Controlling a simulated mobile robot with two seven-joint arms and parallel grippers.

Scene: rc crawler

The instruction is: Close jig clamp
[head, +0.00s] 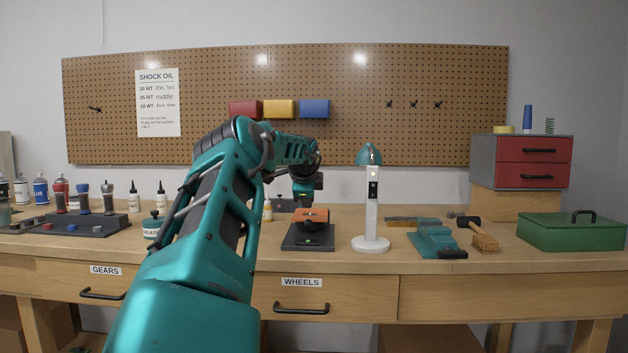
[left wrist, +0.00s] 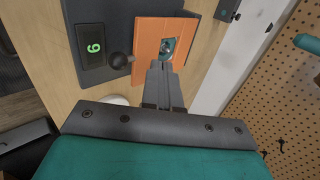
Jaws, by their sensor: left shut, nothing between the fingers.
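The jig (head: 308,238) is a dark block on the bench with a small green-lit display. Its orange plate (head: 311,213) shows on top in the head view, with a dark round part just below it. In the left wrist view the dark base (left wrist: 98,20) shows a green 6, and the orange plate (left wrist: 150,42) has a cut-out with something teal in it.
A white lamp-like stand (head: 371,210) with a teal top stands just right of the jig. A teal vise-like tool (head: 436,241), a mallet (head: 484,238) and a green box (head: 571,231) lie farther right. Bottles and a dark tray (head: 85,224) are at left.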

